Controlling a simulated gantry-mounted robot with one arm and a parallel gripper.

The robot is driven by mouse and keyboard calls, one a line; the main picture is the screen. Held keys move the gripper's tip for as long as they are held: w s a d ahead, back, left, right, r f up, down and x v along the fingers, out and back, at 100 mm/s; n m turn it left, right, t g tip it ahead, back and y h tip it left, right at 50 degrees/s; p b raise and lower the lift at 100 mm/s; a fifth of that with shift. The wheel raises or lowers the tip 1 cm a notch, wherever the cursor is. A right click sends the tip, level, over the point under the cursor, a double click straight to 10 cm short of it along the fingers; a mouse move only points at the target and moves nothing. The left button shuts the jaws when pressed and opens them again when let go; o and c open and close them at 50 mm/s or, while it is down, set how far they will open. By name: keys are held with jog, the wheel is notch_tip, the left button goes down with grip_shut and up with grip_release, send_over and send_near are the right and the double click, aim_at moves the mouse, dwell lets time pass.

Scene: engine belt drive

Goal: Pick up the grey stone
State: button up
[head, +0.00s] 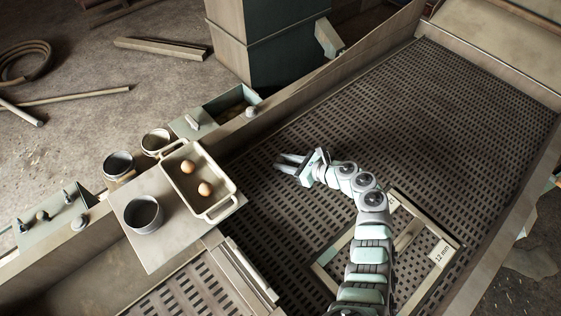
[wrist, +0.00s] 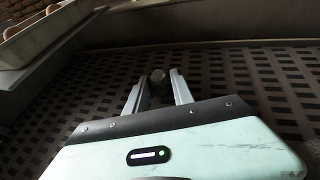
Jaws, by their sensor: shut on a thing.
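My gripper (head: 280,163) is over the dark perforated deck (head: 330,125), to the right of the cream tray. In the wrist view, my gripper (wrist: 157,82) is shut on a small rounded dark-grey stone (wrist: 158,75), which sits between the ends of its two pale fingers. The stone is dim and partly hidden by the fingers. In the head view I cannot make it out. Whether it touches the deck, I cannot tell.
A cream tray (head: 176,173) with two brown egg-like things stands left of my gripper, beside a dark cup (head: 143,213). A frame labelled 12 mm (head: 440,252) lies on the deck by my arm. The far deck is clear; a raised beam (head: 300,88) borders it.

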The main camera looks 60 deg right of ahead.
grip_shut()
jog(key=shift+r, duration=0.1)
